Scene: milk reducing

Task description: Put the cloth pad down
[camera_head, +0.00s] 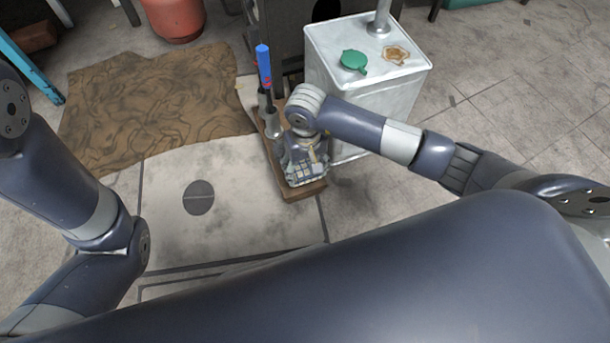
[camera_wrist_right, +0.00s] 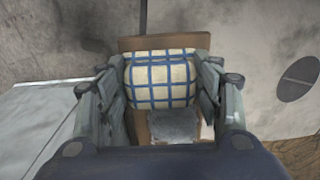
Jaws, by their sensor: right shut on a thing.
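The cloth pad (camera_wrist_right: 162,80) is cream with a blue grid and sits between the fingers of my right gripper (camera_wrist_right: 160,88) in the right wrist view. The gripper is shut on it. In the head view the pad (camera_head: 305,171) shows just below the right gripper (camera_head: 304,165), over the near end of a narrow brown board (camera_head: 308,191). The board also shows beneath the pad in the right wrist view (camera_wrist_right: 150,43). I cannot tell whether the pad touches the board. My left arm is at the left of the head view, but its gripper is out of view.
A blue-handled tool (camera_head: 264,68) stands at the board's far end. A pale metal box (camera_head: 335,45) with a green cap (camera_head: 354,61) stands right of the board. A brown cloth (camera_head: 150,105) lies on the floor at left. A red container (camera_head: 176,18) stands behind.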

